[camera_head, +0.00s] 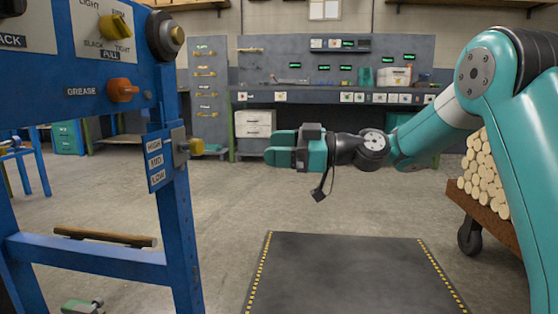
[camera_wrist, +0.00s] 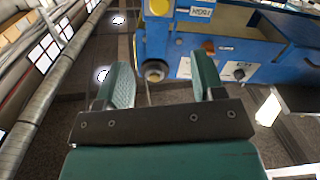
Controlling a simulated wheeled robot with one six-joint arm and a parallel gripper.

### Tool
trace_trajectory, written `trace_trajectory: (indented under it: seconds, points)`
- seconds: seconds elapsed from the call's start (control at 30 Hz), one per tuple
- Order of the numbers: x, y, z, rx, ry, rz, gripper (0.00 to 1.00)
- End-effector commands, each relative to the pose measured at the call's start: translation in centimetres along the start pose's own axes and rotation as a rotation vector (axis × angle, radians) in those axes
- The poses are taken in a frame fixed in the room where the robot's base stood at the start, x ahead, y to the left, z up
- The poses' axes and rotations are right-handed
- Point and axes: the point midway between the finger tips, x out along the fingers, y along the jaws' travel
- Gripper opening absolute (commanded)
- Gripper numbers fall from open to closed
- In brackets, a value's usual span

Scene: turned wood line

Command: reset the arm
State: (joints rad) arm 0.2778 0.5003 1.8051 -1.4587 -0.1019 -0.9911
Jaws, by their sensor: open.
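My gripper (camera_head: 281,149) is at the end of my teal arm, in the middle of the head view, pointing left. It hangs in the air above the floor, with nothing between its fingers. In the wrist view my gripper (camera_wrist: 160,85) shows two teal fingers standing apart. My arm (camera_head: 440,130) comes in from the right and reaches across the picture. A blue machine frame (camera_head: 95,256) stands to the left, apart from my gripper. The same blue machine shows beyond the fingers in the wrist view (camera_wrist: 270,45).
The blue machine carries a yellow knob (camera_head: 115,26), an orange knob (camera_head: 123,90) and a HIGH/MID/LOW plate (camera_head: 160,160). A dark floor mat (camera_head: 345,275) lies in front. A cart of round wood (camera_head: 485,180) stands right. A workbench (camera_head: 330,95) lines the back. Open floor lies between.

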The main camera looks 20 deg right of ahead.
Motion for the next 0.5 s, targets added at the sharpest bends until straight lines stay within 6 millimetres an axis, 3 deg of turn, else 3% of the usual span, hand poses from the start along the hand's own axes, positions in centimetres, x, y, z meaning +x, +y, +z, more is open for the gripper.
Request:
trace_trajectory:
  seconds: [0.37,0.43,0.5]
  points:
    - [0.2,-0.3,-0.3,0.006,-0.01,-0.008,0.63]
    - [0.8,-1.4,-1.1,0.033,-0.05,-0.034,0.63]
    - [1.9,-3.9,-2.2,0.092,-0.136,-0.08,0.63]
